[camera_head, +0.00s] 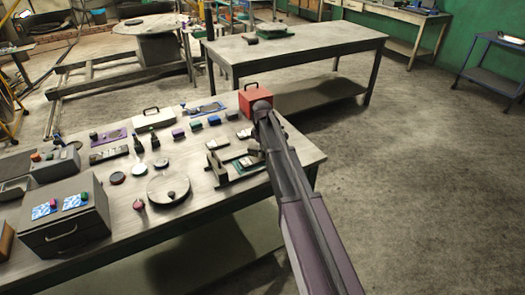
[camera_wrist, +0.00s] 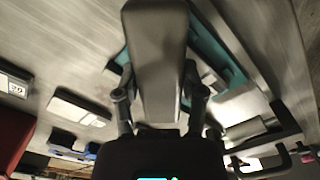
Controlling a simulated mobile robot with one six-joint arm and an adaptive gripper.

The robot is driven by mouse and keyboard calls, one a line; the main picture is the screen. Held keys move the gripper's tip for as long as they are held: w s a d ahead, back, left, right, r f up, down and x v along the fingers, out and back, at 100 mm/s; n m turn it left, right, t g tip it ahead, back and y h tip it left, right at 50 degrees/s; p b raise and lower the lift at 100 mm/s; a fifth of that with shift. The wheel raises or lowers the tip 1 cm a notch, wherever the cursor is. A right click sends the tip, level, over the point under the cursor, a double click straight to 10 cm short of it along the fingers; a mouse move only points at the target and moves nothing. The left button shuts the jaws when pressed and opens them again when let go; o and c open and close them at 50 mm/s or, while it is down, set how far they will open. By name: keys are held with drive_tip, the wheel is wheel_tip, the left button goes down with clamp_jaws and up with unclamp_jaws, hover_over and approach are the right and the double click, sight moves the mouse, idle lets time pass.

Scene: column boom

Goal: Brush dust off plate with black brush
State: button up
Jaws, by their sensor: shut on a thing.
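My gripper (camera_wrist: 158,103) is shut on a long grey block-shaped thing (camera_wrist: 158,50) that sticks out between its fingers in the wrist view. No bristles show, so I cannot tell whether it is the black brush. A teal strip (camera_wrist: 222,52) lies behind the held thing in the wrist view. No dust can be made out.
A red box (camera_head: 254,95) stands behind my gripper. A white case (camera_head: 154,119), small coloured boxes and bottles crowd the table's back. A grey drawer box (camera_head: 66,220) stands at front left. Bare tabletop (camera_head: 215,204) shows right of the round plate.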

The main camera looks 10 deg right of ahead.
sight(256, 158)
drive_tip(key=shift+a, duration=0.15)
drive_tip(key=shift+s+a+r, duration=0.1)
drive_tip(key=shift+s+a, duration=0.15)
drive_tip(key=shift+a, duration=0.4)
drive_tip(key=shift+s+a, duration=0.2)
drive_tip(key=shift+a, duration=0.45)
drive_tip(key=shift+d, duration=0.15)
drive_tip(key=shift+w+d, duration=0.25)
drive_tip(key=shift+d, duration=0.45)
drive_tip(key=shift+w+d, duration=0.2)
drive_tip(key=shift+d, duration=0.45)
drive_tip(key=shift+a, duration=0.15)
drive_tip(key=shift+s+a, duration=0.25)
drive_tip(key=shift+a, duration=0.45)
drive_tip(key=shift+s+a, duration=0.2)
drive_tip(key=shift+a, duration=0.45)
drive_tip(key=shift+d, duration=0.15)
drive_tip(key=shift+w+d, duration=0.2)
drive_tip(key=shift+d, duration=0.5)
drive_tip(key=shift+w+d, duration=0.2)
drive_tip(key=shift+d, duration=0.45)
